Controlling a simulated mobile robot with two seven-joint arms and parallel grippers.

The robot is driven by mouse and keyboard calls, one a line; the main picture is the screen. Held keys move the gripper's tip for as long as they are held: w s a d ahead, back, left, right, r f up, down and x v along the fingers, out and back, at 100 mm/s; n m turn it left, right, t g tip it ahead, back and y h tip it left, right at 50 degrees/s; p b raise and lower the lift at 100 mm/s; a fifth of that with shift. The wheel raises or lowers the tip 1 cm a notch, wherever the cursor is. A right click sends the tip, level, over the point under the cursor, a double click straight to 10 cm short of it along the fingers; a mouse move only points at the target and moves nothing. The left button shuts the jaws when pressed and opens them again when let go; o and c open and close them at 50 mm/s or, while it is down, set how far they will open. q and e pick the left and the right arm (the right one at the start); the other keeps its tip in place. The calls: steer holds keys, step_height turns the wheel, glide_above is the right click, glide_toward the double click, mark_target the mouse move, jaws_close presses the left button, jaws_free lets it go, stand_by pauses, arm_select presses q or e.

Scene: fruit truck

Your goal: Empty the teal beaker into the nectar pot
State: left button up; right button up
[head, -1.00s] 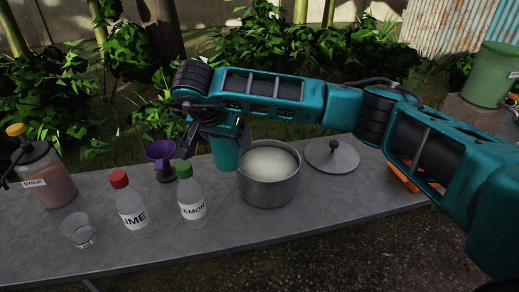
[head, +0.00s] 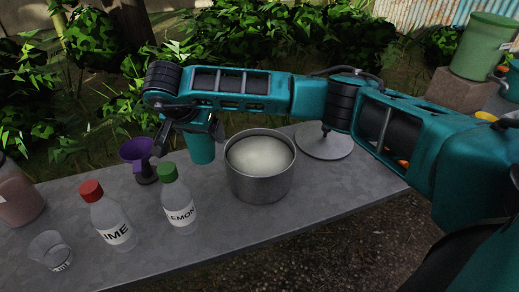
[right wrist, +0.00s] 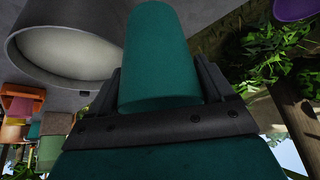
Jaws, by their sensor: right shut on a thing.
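The teal beaker (head: 202,148) is in my right gripper (head: 191,126), just left of the pot and apart from its rim in the head view. The beaker looks upright; its mouth and contents are hidden. In the right wrist view the beaker (right wrist: 158,55) sits between the fingers of the shut gripper (right wrist: 160,90). The nectar pot (head: 260,186) is a grey metal pot, open, with pale creamy liquid inside. It also shows at the upper left of the right wrist view (right wrist: 107,45). My left gripper is out of view.
A lemon bottle (head: 180,208) with green cap, a lime bottle (head: 110,220) with red cap and a purple funnel (head: 137,152) on a stand are left of the pot. A clear cup (head: 50,250) stands front left. A lid (head: 325,146) lies right of the pot.

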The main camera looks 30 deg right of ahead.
steer(key=shift+s+d+f+m+t+y+b, duration=0.3)
steer(key=shift+d+f+t+y+b, duration=0.1)
steer(key=shift+d+f+y+b, duration=0.25)
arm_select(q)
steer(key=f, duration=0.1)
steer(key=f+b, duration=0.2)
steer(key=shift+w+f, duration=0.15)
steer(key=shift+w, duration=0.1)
arm_select(e)
steer(key=d+y, duration=0.1)
steer(key=s+d+r+t+y, duration=0.1)
steer(key=r+m+t+y, duration=0.1)
steer(key=shift+s+d+r+y, duration=0.1)
steer(key=shift+s+d+y, duration=0.2)
steer(key=shift+d+y, duration=0.1)
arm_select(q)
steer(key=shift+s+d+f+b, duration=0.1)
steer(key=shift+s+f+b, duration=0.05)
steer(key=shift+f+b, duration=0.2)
arm_select(e)
steer(key=shift+s+d+r+t+y, duration=0.2)
steer(key=shift+d+t+y, duration=0.1)
steer(key=shift+d+y, duration=0.05)
arm_select(q)
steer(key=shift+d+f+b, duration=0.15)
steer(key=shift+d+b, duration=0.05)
steer(key=shift+b, duration=0.15)
arm_select(e)
steer(key=shift+f, duration=0.2)
